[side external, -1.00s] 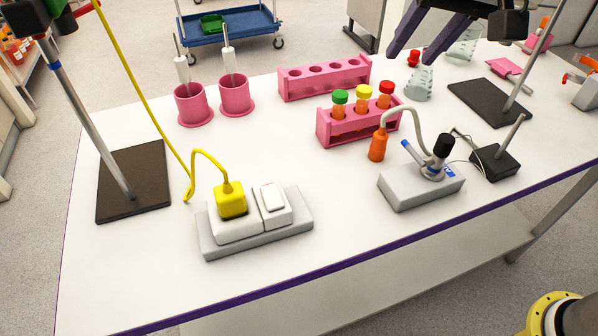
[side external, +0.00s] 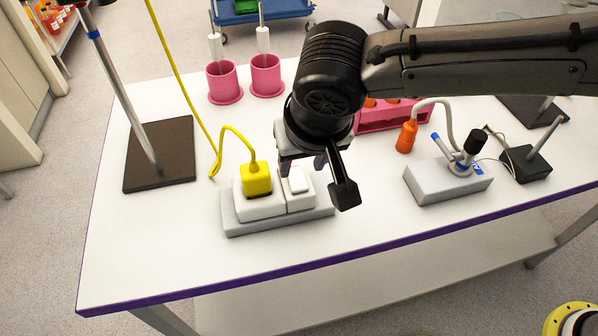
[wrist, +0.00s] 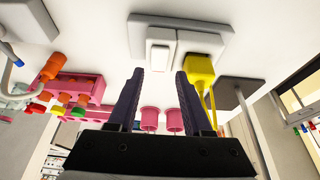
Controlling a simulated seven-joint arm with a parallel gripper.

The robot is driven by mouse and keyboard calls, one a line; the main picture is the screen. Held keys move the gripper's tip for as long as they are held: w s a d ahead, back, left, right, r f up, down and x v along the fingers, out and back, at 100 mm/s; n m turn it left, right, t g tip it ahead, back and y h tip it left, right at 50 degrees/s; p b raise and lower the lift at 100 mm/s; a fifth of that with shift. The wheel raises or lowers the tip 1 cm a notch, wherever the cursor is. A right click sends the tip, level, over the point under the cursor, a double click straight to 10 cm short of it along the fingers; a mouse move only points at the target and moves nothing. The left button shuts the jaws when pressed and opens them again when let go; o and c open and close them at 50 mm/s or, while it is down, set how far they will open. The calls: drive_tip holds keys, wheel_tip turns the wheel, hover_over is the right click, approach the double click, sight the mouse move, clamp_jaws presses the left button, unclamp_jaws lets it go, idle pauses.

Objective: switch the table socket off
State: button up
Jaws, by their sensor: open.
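The table socket (side external: 278,222) is a grey block on the white table, at lower centre in the side view and at the top of the wrist view (wrist: 180,24). A yellow plug (side external: 257,180) sits in its left part, and a white rocker switch (side external: 299,183) is on its right part. The plug (wrist: 203,68) and switch (wrist: 158,53) also show in the wrist view. My gripper (side external: 302,163) is above and just behind the switch. Its dark fingers (wrist: 160,76) are apart with nothing between them. Contact with the switch cannot be told; its rocker tilt is unclear.
A yellow cable (side external: 184,85) runs from the plug up past a stand (side external: 160,175) at left. Pink cups (side external: 223,85) stand behind. The table front is clear.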

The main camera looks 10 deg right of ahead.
sight(298, 180)
drive_tip(key=x, duration=0.6)
drive_tip(key=shift+f, duration=0.1)
